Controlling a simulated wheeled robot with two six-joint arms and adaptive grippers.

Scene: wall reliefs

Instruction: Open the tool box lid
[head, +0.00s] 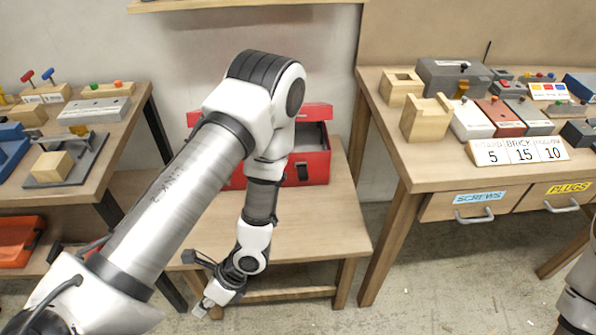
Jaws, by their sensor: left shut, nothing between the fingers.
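The red tool box (312,170) stands on a low wooden table in the middle of the head view. Its red lid (317,112) shows as a raised strip along the back, and the grey inside (309,136) is visible in front of it, so the lid stands open. My left arm crosses in front and hides the middle and much of the left of the box. My left gripper (204,306) hangs low in front of the table's front edge, shut and empty, apart from the box. My right gripper is out of view.
The low table (330,225) is bare in front of the box. A workbench (400,165) with wooden blocks, bricks, number cards and labelled drawers (480,205) stands at right. Another bench (100,150) with tools is at left, above an orange bin (18,240).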

